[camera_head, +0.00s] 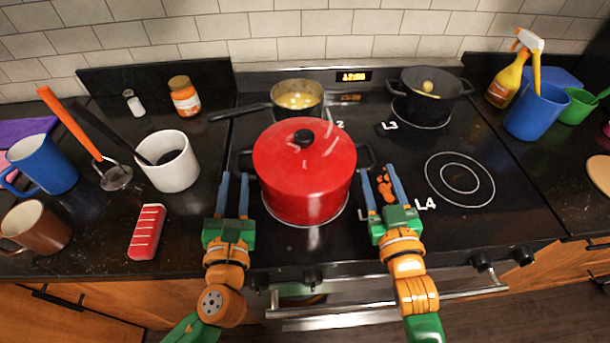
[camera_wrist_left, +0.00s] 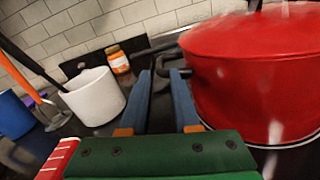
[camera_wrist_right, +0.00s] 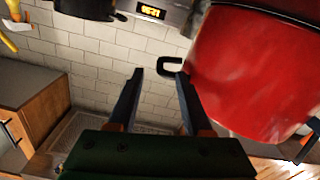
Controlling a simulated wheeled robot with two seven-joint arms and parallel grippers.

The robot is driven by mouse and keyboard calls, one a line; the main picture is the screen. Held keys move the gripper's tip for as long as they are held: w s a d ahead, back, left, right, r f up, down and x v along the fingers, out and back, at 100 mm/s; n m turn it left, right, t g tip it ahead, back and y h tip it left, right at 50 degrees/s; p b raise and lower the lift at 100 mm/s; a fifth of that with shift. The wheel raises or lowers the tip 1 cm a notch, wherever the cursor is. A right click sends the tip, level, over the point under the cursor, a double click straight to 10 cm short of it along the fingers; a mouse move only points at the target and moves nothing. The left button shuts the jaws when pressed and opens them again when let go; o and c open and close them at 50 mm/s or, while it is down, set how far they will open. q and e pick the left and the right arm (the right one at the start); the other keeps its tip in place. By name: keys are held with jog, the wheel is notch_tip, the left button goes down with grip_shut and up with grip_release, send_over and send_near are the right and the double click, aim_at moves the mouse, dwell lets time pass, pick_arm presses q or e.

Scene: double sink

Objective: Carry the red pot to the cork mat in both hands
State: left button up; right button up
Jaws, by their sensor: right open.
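The red pot (camera_head: 303,180), with a red lid and black knob, stands on the front left burner. It has a dark handle on each side. My left gripper (camera_head: 234,175) is open, its fingertips close to the left handle (camera_wrist_left: 172,50). My right gripper (camera_head: 376,170) is open, its fingertips near the right handle (camera_wrist_right: 170,67). Neither gripper holds a handle. A tan rounded piece (camera_head: 599,172) at the right edge of the head view may be the cork mat; most of it is out of frame.
A saucepan (camera_head: 297,101) and a dark pot (camera_head: 430,97) stand on the back burners. The front right burner (camera_head: 459,179) is bare. A blue cup (camera_head: 537,112) and spray bottle (camera_head: 512,72) stand right. A white mug (camera_head: 168,162) and red-white block (camera_head: 147,232) are left.

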aim_at(238, 154)
pick_arm(q)
jog(key=w, duration=0.5)
jog(key=w+a, duration=0.1)
jog(key=w, duration=0.1)
jog(key=shift+w, duration=0.2)
pick_arm(e)
jog(key=w, duration=0.4)
jog(key=shift+w+a, duration=0.15)
jog(key=shift+a, duration=0.15)
pick_arm(q)
jog(key=shift+s, duration=0.1)
grip_shut()
pick_arm(e)
jog(key=c, duration=0.5)
grip_shut()
